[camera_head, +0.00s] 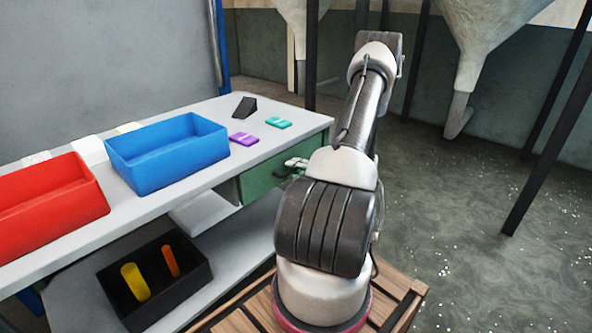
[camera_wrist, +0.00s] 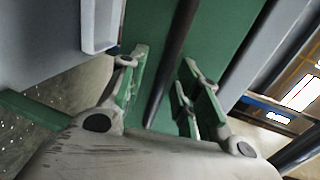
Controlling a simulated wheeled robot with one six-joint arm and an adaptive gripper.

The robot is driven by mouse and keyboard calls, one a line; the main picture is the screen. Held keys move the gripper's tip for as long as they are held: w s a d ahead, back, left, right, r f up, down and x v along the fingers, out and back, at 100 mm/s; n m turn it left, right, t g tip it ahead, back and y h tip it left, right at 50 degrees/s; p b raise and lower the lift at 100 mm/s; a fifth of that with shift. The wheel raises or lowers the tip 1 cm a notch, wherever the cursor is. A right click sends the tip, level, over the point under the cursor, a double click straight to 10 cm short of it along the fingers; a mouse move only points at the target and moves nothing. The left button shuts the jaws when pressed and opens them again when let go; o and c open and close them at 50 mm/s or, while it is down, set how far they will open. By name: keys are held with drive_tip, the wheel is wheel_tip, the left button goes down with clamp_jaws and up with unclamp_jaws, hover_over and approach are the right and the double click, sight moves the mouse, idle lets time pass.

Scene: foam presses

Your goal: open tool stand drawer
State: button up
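The tool stand (camera_head: 60,248) has a green drawer front (camera_head: 258,182) under the right end of its light top. The front looks flush with the stand, so the drawer appears closed. The green front also fills the middle of the wrist view (camera_wrist: 222,40). A dark bar (camera_wrist: 176,58), apparently the drawer handle, runs across it. My gripper (camera_wrist: 165,72) is open, with its green-padded fingers on either side of the bar and visible gaps to it. In the head view my gripper (camera_head: 292,165) is at the drawer front, partly hidden by my arm.
A blue bin (camera_head: 165,155), a red bin (camera_head: 50,210), a black wedge (camera_head: 244,106), and purple (camera_head: 243,139) and teal (camera_head: 278,123) pieces are on top. A black box (camera_head: 155,285) sits on the lower shelf. Dark posts (camera_head: 550,140) stand right; the floor there is open.

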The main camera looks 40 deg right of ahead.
clamp_jaws()
